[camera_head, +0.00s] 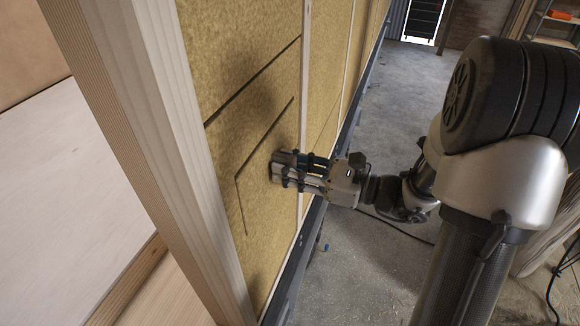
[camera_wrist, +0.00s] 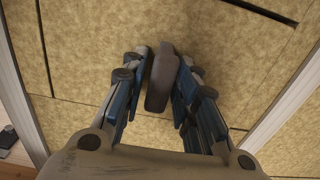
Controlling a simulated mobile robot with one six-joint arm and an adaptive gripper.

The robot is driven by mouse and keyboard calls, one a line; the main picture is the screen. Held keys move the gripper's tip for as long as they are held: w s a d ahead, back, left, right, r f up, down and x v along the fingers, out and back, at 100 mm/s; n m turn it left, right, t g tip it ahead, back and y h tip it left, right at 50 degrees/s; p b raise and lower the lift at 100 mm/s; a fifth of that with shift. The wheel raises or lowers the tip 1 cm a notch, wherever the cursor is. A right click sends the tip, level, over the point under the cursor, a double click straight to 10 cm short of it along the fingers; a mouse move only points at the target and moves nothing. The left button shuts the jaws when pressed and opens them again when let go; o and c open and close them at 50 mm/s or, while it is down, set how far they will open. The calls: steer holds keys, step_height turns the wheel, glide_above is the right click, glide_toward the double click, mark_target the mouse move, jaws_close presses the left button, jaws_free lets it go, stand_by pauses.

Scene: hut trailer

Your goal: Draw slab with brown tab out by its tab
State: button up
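The slab (camera_head: 258,160) is a yellowish fibrous panel piece, outlined by dark slits in the wall; it also shows in the wrist view (camera_wrist: 100,40). Its face looks about level with the wall around it. The brown tab (camera_wrist: 160,80) stands out from the slab between my gripper's fingers in the wrist view. My gripper (camera_head: 277,168) is at the slab's face in the head view, where its fingers hide most of the tab. The fingers flank the tab closely on both sides in the wrist view (camera_wrist: 164,62). I cannot tell whether both press on it.
A pale wooden post (camera_head: 170,130) stands left of the slab, and a thin light strip (camera_head: 305,75) runs along its right. Another long dark slit (camera_head: 250,82) lies above the slab. Grey floor (camera_head: 395,80) is open at the right, with a cable (camera_head: 400,229) on it.

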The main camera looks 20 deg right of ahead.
jaws_close()
steer(key=shift+r, duration=0.1)
stand_by(0.5)
steer(key=shift+d, duration=0.1)
steer(key=p+v, duration=0.1)
steer(key=v, duration=0.6)
steer(key=shift+d, duration=0.15)
stand_by(1.1)
steer(key=shift+s, duration=0.2)
steer(key=shift+p+v, duration=0.3)
steer(key=shift+v, duration=2.7)
